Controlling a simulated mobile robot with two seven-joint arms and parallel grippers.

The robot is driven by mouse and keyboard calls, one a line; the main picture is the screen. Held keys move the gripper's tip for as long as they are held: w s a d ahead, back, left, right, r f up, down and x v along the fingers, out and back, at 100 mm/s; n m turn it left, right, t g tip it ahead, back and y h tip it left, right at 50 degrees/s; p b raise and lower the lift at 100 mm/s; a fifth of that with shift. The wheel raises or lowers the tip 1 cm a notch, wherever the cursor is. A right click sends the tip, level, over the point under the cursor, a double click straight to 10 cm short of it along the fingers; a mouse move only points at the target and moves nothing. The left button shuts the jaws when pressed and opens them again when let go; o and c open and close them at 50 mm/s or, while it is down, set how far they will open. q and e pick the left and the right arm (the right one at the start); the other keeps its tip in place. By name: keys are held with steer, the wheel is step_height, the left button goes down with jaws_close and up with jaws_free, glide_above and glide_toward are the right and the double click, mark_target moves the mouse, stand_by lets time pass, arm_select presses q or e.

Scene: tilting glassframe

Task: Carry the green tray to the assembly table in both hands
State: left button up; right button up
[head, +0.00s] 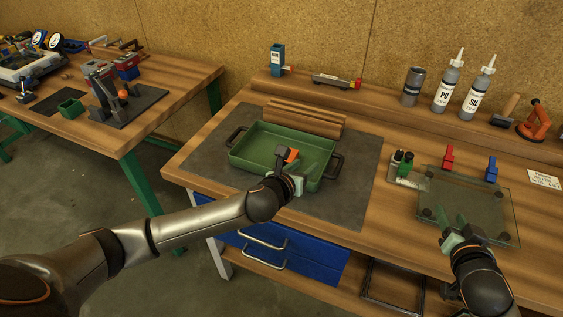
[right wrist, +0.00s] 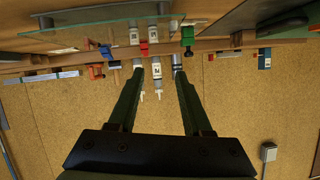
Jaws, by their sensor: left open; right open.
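The green tray (head: 256,152) lies on a dark mat on the near workbench in the head view. It has a black handle at its left end and another at its right end. My left gripper (head: 289,168) is open above the tray's front right part, apart from both handles. A small orange piece (head: 292,155) shows beside its fingers; I cannot tell whether it lies in the tray. My right gripper (head: 455,228) is open over the front left part of a glass panel, well right of the tray. Its open fingers (right wrist: 157,75) show empty in the right wrist view.
The glass panel (head: 480,205) has red, blue and green clamps around it. Wooden strips (head: 305,117) lie behind the tray. Bottles (head: 448,88) stand on the back ledge. A second table (head: 150,125) at left holds fixtures and a small green bin (head: 71,107); a floor gap separates the tables.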

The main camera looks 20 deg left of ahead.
steer(key=v, duration=0.9)
